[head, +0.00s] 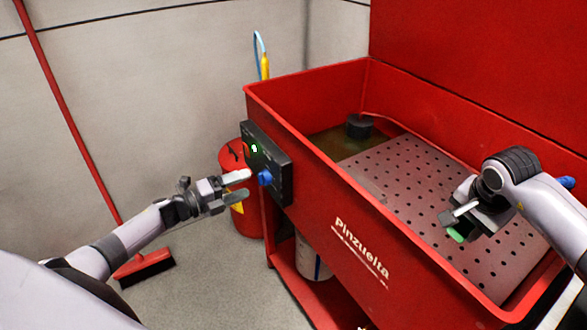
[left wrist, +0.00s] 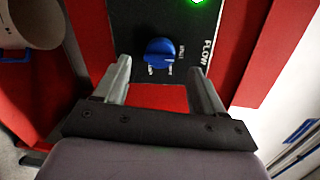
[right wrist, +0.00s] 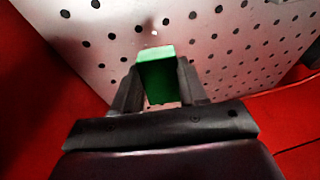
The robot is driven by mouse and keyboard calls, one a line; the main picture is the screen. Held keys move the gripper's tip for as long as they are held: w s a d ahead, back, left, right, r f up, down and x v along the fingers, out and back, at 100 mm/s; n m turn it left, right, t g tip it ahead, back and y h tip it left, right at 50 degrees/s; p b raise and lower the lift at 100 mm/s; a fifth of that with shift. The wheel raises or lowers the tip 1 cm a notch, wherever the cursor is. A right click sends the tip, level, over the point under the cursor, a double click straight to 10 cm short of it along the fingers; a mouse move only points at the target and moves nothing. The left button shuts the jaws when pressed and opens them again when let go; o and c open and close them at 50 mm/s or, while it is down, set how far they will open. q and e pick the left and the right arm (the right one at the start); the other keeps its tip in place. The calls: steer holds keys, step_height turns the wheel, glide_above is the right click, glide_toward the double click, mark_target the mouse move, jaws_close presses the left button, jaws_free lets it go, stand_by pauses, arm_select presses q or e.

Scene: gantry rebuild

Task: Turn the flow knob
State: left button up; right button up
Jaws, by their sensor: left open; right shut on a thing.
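The blue flow knob (head: 265,178) sits on a black control panel (head: 283,185) on the end of the red wash basin. In the left wrist view the knob (left wrist: 160,52) is just beyond the fingertips, roughly centred between them, beside the printed word FLOW. My left gripper (head: 243,186) is open and in front of the knob, apart from it. My right gripper (head: 458,226) is shut on a green block-like thing (right wrist: 155,75) above the perforated tray. In the head view only a bit of the green thing shows.
A green light (head: 254,149) glows on the panel. The red basin (head: 300,140) holds a perforated tray (head: 400,170) and a dark round fitting (head: 359,125). A red can (head: 240,215) stands behind my left gripper. A red broom (head: 145,267) leans on the left wall.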

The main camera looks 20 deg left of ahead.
arm_select(q)
steer(key=v, duration=0.7)
steer(key=shift+s, duration=0.15)
stand_by(0.3)
